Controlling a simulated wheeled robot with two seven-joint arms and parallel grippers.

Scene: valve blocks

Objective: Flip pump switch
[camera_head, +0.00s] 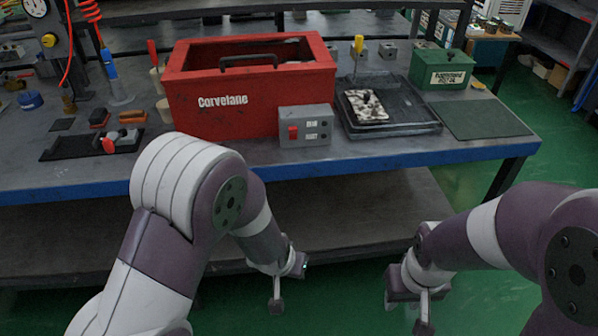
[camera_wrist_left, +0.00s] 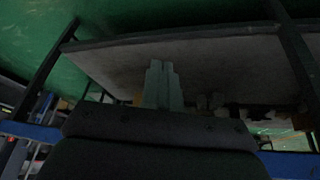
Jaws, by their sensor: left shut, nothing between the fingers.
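My left gripper (camera_head: 276,303) hangs below and in front of the bench edge, well apart from the switch box. In the left wrist view its fingers (camera_wrist_left: 163,84) are together with nothing between them. My right gripper (camera_head: 424,324) hangs lower right, also in front of the bench and away from the box. Its fingers show edge-on, so their opening cannot be told.
The blue-edged workbench (camera_head: 420,158) has a lower shelf (camera_head: 350,215). Right of the switch box are a black tray (camera_head: 405,122) and a green box (camera_head: 441,68). The bench front by the switch box is clear.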

